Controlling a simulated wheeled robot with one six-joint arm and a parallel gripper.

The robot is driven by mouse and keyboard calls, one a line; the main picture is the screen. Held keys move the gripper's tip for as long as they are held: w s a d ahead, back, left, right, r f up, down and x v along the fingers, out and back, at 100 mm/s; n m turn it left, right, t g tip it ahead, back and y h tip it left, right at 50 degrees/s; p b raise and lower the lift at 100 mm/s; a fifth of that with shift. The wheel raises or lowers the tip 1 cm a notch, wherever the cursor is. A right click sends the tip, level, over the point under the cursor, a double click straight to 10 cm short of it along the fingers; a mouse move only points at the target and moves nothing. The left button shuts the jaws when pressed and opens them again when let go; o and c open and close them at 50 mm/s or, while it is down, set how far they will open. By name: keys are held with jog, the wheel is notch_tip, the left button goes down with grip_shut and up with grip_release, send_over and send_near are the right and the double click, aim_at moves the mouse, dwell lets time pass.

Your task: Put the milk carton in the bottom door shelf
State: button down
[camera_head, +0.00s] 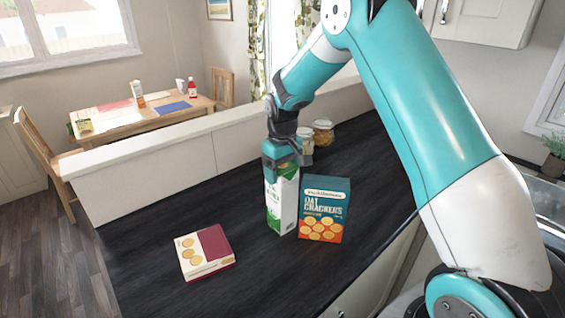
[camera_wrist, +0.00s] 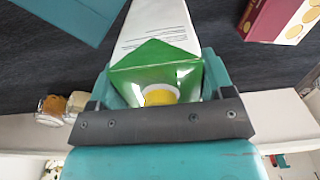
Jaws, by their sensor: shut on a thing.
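The milk carton (camera_head: 282,203) is white and green and stands upright on the dark counter, or very close above it. I cannot tell whether its base touches. My gripper (camera_head: 281,152) is above it, pointing down, with its jaws shut on the carton's top. In the wrist view the carton (camera_wrist: 158,35) shows its green gabled top and yellow cap between the teal fingers of my gripper (camera_wrist: 155,85). The fridge and its bottom door shelf are not in view.
A teal and orange oat crackers box (camera_head: 323,208) stands close to the carton's right. A red and cream box (camera_head: 204,252) lies flat at the front left. Glass jars (camera_head: 323,132) stand behind. A low white partition (camera_head: 150,172) edges the counter. The counter between the boxes is clear.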

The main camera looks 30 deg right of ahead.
grip_release()
